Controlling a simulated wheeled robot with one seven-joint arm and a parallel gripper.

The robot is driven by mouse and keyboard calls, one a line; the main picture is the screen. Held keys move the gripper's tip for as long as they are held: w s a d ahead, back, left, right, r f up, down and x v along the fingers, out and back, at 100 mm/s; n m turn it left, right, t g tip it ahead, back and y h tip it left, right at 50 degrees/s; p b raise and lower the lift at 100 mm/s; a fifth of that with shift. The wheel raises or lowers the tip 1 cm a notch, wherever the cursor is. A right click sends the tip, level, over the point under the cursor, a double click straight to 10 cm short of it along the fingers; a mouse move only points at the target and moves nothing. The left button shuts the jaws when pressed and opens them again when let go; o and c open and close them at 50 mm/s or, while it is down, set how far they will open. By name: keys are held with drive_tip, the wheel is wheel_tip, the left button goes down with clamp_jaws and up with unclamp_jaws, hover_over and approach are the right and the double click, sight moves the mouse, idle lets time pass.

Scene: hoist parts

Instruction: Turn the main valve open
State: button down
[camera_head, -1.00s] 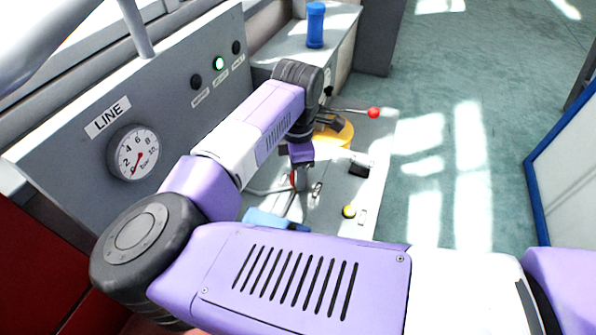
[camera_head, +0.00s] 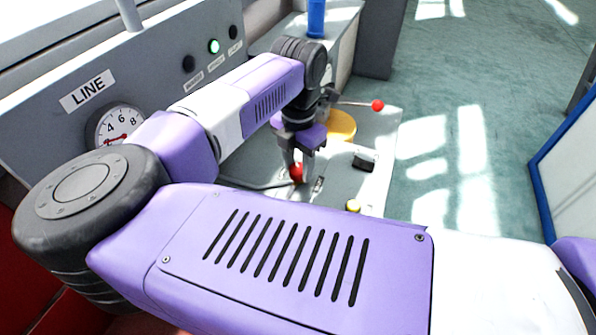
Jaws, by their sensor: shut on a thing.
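My gripper (camera_head: 297,170) points down over the grey panel (camera_head: 345,182) and is shut on a red knob (camera_head: 296,174). The knob seems to sit at the end of a thin dark lever (camera_head: 255,186), which reaches in from the left. My arm hides part of the lever, and its pivot cannot be made out. A second lever with a red ball (camera_head: 377,105) sticks out at the panel's far right, apart from my gripper. No label on the panel shows which one is the main valve.
A yellow disc (camera_head: 342,125) lies behind my gripper. The LINE gauge (camera_head: 117,122) is partly hidden by my arm. A green lamp (camera_head: 214,46) is lit. A blue cylinder (camera_head: 316,18) stands behind.

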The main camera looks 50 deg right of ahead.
sight(299, 168)
drive_tip(key=n+b, duration=0.5)
drive_tip(key=n, duration=0.1)
drive_tip(key=shift+f, duration=0.15)
drive_tip(key=n+b, duration=0.3)
drive_tip(key=n, duration=0.1)
drive_tip(key=shift+n, duration=0.3)
drive_tip(key=shift+d+r, duration=0.1)
drive_tip(key=shift+r, duration=0.15)
drive_tip(key=c, duration=0.9)
unclamp_jaws()
drive_tip(key=shift+o, duration=0.2)
wheel_tip(299, 168, up, 8)
drive_tip(key=shift+f, duration=0.1)
